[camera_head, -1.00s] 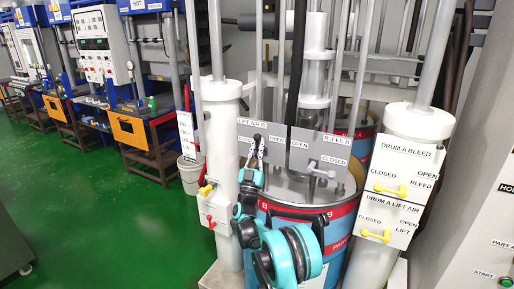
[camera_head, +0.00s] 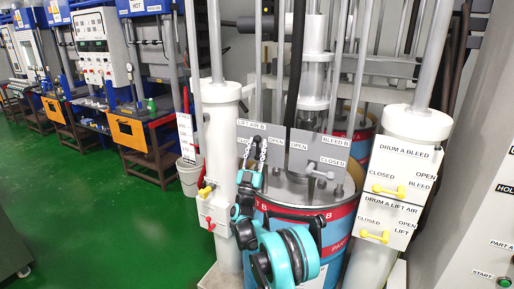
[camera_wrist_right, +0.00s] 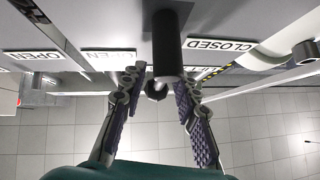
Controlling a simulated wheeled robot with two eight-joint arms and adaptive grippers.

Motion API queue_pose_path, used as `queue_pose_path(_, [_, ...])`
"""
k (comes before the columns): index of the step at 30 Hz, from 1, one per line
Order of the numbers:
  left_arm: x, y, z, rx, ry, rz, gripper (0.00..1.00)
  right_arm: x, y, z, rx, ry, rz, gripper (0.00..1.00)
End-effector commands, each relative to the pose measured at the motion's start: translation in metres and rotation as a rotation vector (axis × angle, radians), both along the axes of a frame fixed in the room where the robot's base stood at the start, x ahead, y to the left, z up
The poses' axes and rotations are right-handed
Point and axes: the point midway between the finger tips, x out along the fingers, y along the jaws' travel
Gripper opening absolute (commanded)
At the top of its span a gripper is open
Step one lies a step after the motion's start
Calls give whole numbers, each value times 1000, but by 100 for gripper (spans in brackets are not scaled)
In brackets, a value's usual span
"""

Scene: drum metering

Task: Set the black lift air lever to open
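The black lift air lever (camera_wrist_right: 168,45) hangs from the grey LIFT AIR B plate in the right wrist view. An OPEN label (camera_wrist_right: 108,55) is to its left and a CLOSED label (camera_wrist_right: 218,45) to its right. My right gripper (camera_wrist_right: 160,95) is open, its two fingers on either side of the lever's end, with a gap visible at the left finger; contact at the right finger is unclear. In the head view my right gripper (camera_head: 255,150) reaches up in front of the LIFT AIR B plate (camera_head: 274,153) and mostly hides the lever. My left gripper is not in view.
The BLEED B plate (camera_head: 334,152) with a grey lever (camera_head: 320,174) is close on the right. Below is the blue and red drum (camera_head: 338,222). White posts with yellow levers (camera_head: 375,236) and a red lever (camera_head: 210,224) flank it. Green floor (camera_head: 110,220) is clear at left.

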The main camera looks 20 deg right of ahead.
Motion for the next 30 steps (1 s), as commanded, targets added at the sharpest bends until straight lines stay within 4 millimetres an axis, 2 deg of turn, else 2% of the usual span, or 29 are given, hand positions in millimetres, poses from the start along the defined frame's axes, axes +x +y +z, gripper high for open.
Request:
queue_pose_path(5, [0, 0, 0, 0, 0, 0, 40, -8, 8, -12, 1, 1, 1, 30])
queue_pose_path(18, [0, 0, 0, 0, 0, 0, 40, -55, 51, -73, -2, -1, 2, 30])
queue_pose_path(24, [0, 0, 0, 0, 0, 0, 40, -64, 58, -83, -2, -2, 1, 30])
queue_pose_path(30, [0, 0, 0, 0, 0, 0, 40, -64, 59, -84, -1, -2, 1, 30])
